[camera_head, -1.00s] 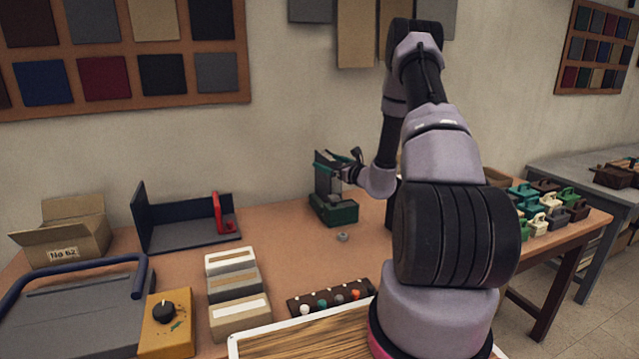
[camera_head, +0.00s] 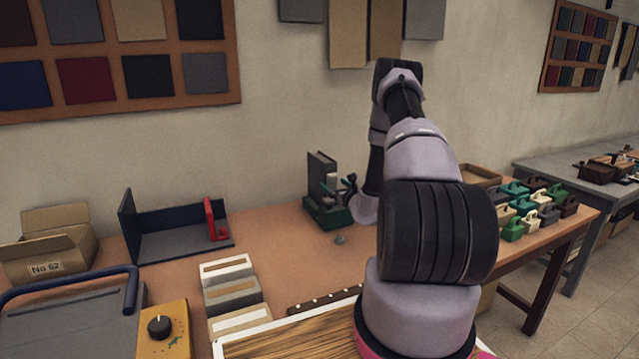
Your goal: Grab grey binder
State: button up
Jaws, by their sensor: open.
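A dark grey upright binder (camera_head: 320,172) stands in a green holder (camera_head: 324,216) at the middle back of the table, near the wall. My gripper (camera_head: 336,191) is open beside the binder's right side, low over the holder. A paler upright piece shows just right of the binder, partly behind the fingers. At this size I cannot tell whether the fingers touch the binder or are around it. My arm hides what lies to the right of the gripper.
A dark bookend stand with a red slider (camera_head: 213,222) and an open carton (camera_head: 48,252) are at left. Stacked labelled boxes (camera_head: 228,293) and a yellow dial box (camera_head: 163,325) stand in front. A small grey knob (camera_head: 340,240) lies near the holder. Several coloured clamps (camera_head: 527,207) fill the right.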

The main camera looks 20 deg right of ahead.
jog(key=w, duration=1)
jog(key=shift+a, duration=0.15)
grip_shut()
